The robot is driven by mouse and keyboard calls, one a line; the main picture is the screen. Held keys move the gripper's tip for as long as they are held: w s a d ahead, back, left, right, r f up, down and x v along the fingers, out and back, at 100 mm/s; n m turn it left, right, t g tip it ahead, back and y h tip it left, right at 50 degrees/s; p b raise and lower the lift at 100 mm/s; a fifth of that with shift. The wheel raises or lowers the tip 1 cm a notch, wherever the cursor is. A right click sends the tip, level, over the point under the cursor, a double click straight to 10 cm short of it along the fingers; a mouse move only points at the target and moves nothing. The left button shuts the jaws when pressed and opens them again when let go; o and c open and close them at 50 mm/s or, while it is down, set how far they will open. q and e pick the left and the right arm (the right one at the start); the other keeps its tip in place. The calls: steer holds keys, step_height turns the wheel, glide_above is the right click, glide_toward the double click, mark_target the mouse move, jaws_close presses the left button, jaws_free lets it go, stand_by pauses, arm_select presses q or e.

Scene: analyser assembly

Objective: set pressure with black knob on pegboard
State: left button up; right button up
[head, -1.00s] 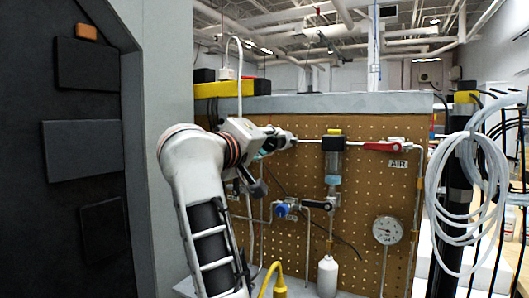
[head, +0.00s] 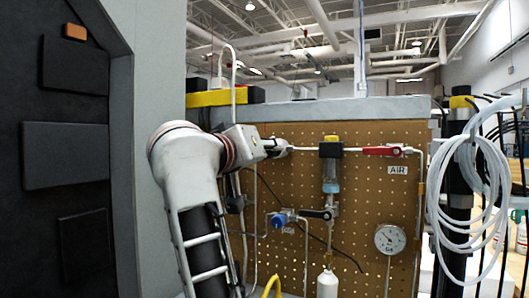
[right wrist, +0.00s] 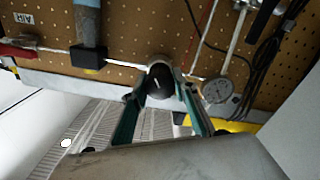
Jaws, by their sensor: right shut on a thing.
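The pegboard (head: 385,180) carries pipes, valves and gauges. In the right wrist view, a round black knob (right wrist: 160,82) sits on a silver body in line with the pipe. My right gripper (right wrist: 161,90) has its teal fingers on both sides of the knob and is shut on it. In the head view, my right arm reaches up to the board's upper left, and its wrist mostly hides the gripper and knob. A small dial gauge (right wrist: 216,91) is beside the knob in the wrist view. My left gripper is not in view.
A filter unit (head: 331,165) hangs to the right of my wrist, with a red-handled valve (head: 382,151) beyond it. A blue knob (head: 279,220), a larger gauge (head: 390,239) and a white bottle (head: 327,284) are lower. Coiled white tubing (head: 470,190) hangs at right.

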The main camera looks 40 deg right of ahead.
steer(key=shift+f, duration=0.2)
steer(key=o, duration=1.1)
steer(key=shift+r, duration=0.1)
steer(key=shift+r, duration=0.1)
step_height(320, 180, up, 10)
steer(key=shift+f, duration=0.1)
